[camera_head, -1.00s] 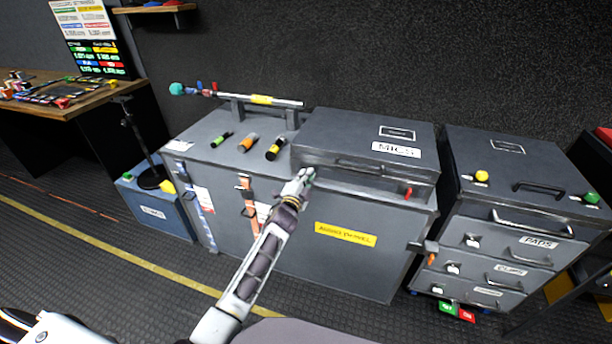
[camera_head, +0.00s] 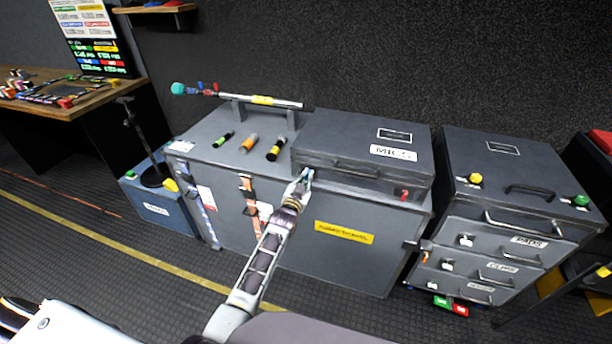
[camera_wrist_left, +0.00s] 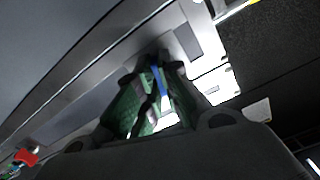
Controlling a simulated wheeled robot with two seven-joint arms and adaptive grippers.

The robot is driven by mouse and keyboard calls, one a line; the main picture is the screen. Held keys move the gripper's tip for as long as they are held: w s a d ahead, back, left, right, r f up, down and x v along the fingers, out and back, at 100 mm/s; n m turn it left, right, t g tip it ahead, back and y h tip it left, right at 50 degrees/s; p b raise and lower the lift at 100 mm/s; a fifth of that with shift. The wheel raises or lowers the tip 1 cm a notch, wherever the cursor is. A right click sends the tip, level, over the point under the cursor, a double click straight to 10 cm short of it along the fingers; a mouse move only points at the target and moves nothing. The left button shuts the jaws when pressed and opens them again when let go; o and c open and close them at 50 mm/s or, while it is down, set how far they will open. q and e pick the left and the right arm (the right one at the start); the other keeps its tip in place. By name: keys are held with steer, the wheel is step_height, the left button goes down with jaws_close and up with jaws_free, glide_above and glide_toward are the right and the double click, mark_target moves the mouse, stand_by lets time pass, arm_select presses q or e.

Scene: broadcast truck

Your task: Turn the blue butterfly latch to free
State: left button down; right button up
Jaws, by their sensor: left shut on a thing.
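The grey MICS case (camera_head: 365,143) lies closed on the large grey trunk. My left gripper (camera_head: 303,178) is at the left end of the case's front side. In the left wrist view its green-padded fingers (camera_wrist_left: 155,90) are shut on the blue butterfly latch (camera_wrist_left: 158,78). Only a narrow blue strip of the latch shows between the fingers, so how far it is turned cannot be told. A red latch (camera_head: 404,194) sits at the right end of the same front side; a red piece also shows in the left wrist view (camera_wrist_left: 25,157). My right gripper is not in view.
The trunk (camera_head: 350,265) carries several small cylinders on its top left and a pole on a rest behind them. A drawer cabinet (camera_head: 490,225) stands close on the right. A blue box (camera_head: 150,212) stands left of the trunk. The floor in front is open.

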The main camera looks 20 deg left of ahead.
arm_select(q)
steer(key=shift+r+n+p, duration=0.2)
steer(key=shift+n+p, duration=0.25)
steer(key=shift+n, duration=0.65)
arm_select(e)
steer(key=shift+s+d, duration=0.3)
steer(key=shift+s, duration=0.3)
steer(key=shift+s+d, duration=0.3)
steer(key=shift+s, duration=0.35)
arm_select(q)
steer(key=c, duration=1.6)
jaws_free()
steer(key=shift+w+f, duration=0.15)
steer(key=s, duration=1.2)
steer(key=shift+a, duration=0.2)
